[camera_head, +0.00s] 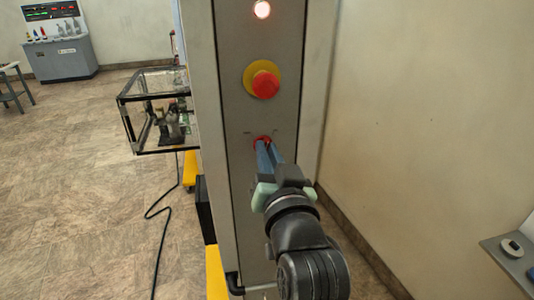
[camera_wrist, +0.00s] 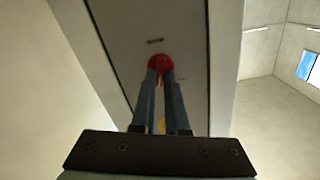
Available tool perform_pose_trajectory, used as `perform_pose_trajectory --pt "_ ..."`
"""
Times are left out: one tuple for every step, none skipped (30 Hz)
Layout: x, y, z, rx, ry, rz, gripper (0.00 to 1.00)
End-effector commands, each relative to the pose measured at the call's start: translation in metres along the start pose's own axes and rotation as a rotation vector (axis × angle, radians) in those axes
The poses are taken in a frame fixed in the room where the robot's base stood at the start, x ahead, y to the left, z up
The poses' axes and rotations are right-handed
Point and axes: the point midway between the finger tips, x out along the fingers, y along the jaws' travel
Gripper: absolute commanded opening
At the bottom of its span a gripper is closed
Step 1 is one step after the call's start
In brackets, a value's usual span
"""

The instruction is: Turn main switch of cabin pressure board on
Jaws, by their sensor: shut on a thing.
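The cabin pressure board is a tall grey cabinet panel (camera_head: 228,105) in the middle of the head view. A red rotary switch (camera_head: 261,141) sits low on it, and it also shows in the wrist view (camera_wrist: 159,64). My gripper (camera_head: 266,153) reaches the panel with its two blue-grey fingers shut on the red switch. In the wrist view the fingertips (camera_wrist: 160,74) lie on either side of its red grip. The fingers cover part of the switch in the head view, and its exact angle is hard to tell.
Above the switch are a red emergency button on a yellow plate (camera_head: 264,82) and a lit lamp (camera_head: 262,9). A glass box (camera_head: 158,110) juts out left of the cabinet. A wall (camera_head: 420,130) stands close on the right. A black cable (camera_head: 160,212) lies on the floor.

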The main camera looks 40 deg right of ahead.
Motion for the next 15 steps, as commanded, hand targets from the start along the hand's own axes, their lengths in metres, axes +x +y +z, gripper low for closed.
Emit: perform_pose_trajectory --pt "0.0 -0.0001 0.0004 0.045 0.0 -0.001 0.0" --pt "0.0 0.0001 0.0003 0.073 0.001 -0.001 0.0" --pt "0.0 0.0003 0.0003 0.109 0.001 -0.001 0.0" --pt "0.0 0.0004 0.0003 0.135 0.001 -0.001 0.0" --pt "0.0 0.0006 0.0003 0.161 0.001 -0.001 0.0" --pt "0.0 0.0008 0.0003 0.194 0.001 -0.001 0.0" --pt "0.0 0.0009 0.0003 0.218 0.001 -0.001 0.0" --pt "0.0 0.0011 0.0003 0.242 0.001 -0.001 0.0" --pt "0.0 0.0013 0.0004 0.271 0.001 -0.001 0.0" --pt "0.0 0.0014 0.0005 0.293 0.0 -0.001 0.0" --pt "0.0 0.0015 0.0005 0.312 0.0 -0.001 0.0" --pt "0.0 0.0015 0.0006 0.338 0.0 -0.001 0.0" --pt "0.0 0.0015 0.0007 0.356 0.0 -0.001 0.0" --pt "0.0 0.0016 0.0008 0.372 0.0 -0.001 0.0" --pt "0.0 0.0017 0.0008 0.393 -0.001 -0.001 0.0"
